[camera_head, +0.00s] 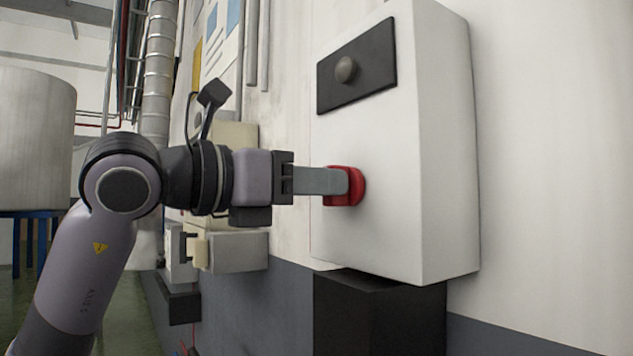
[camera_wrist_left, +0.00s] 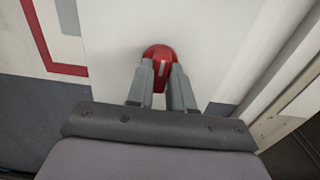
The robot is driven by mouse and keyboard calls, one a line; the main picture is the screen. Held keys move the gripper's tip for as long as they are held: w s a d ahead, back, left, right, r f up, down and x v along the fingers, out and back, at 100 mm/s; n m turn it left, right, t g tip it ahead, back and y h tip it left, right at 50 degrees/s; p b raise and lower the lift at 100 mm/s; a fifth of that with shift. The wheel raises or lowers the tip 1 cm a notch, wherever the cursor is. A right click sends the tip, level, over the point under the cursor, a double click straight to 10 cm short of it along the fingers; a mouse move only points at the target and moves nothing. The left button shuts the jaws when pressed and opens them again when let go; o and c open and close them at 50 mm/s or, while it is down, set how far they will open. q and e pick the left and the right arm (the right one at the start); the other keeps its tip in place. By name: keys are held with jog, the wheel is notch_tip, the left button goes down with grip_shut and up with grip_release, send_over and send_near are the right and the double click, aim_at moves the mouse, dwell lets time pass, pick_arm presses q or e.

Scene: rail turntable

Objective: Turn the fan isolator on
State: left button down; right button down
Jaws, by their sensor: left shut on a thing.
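The isolator is a pale grey wall box (camera_head: 440,150) with a red rotary knob (camera_head: 357,187) low on its front face. A black panel (camera_head: 380,62) with a round grey button (camera_head: 346,69) sits above the knob. My left gripper (camera_head: 345,186) reaches in from the left and is shut on the red knob. In the left wrist view the red knob (camera_wrist_left: 160,52) shows between the two grey fingers of the left gripper (camera_wrist_left: 162,75), with a pale mark on it. The fingers hide part of the knob. My right gripper is not in view.
A black box (camera_head: 380,315) is right below the isolator. Smaller wall boxes (camera_head: 235,250) and pipes (camera_head: 157,70) line the wall behind my left arm. A large pale tank (camera_head: 35,140) stands at the far left. The wall right of the isolator is bare.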

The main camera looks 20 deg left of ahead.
pick_arm(q)
jog(key=shift+m, duration=0.3)
jog(key=shift+s+d+f+m+b, duration=0.1)
jog(key=shift+m+b, duration=0.5)
jog(key=shift+m, duration=3.7)
jog(key=shift+d+f+m+b, duration=0.1)
jog(key=shift+m+b, duration=0.45)
jog(key=shift+m, duration=3.75)
jog(key=c, duration=1)
grip_release()
jog(key=shift+a, duration=0.1)
jog(key=b+v, duration=0.2)
jog(key=v, duration=0.5)
